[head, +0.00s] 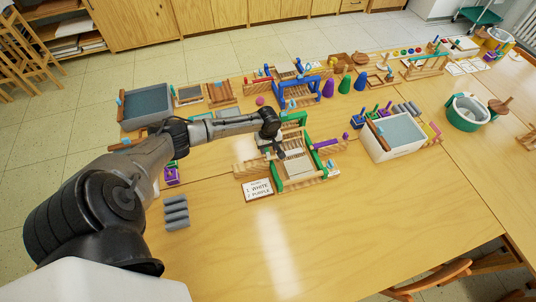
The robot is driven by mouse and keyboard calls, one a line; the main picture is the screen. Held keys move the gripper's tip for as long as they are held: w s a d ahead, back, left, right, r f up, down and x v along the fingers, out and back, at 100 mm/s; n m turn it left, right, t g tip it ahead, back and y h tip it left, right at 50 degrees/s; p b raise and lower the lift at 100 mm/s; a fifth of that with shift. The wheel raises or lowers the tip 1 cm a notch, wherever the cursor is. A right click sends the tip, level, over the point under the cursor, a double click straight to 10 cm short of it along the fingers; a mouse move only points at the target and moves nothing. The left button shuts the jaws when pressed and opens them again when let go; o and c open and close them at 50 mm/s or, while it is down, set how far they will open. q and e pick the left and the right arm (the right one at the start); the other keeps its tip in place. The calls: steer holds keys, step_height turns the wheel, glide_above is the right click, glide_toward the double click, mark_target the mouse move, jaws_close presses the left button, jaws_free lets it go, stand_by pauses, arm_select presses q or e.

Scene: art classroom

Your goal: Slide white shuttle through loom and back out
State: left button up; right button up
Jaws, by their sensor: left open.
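A small wooden loom with a green frame (304,126) stands on the table, with pale woven cloth (296,167) between its green side bars. My left gripper (272,149) is open, pointing down at the loom's left side. I cannot make out the white shuttle; the gripper may hide it. A purple shuttle (326,143) lies on the loom's right side. A card (258,189) in front reads "1 WHITE 2 PURPLE". My right gripper is out of view.
A blue-framed loom (303,88) and purple and green cones (328,88) stand behind. A grey-topped bin (396,136) is to the right, a grey tray (146,104) to the left. Grey rolls (176,212) lie front left. The front table is clear.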

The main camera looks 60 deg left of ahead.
mark_target(268, 154)
arm_select(q)
steer(key=shift+f+b, duration=0.4)
steer(key=shift+f, duration=2.25)
jaws_close()
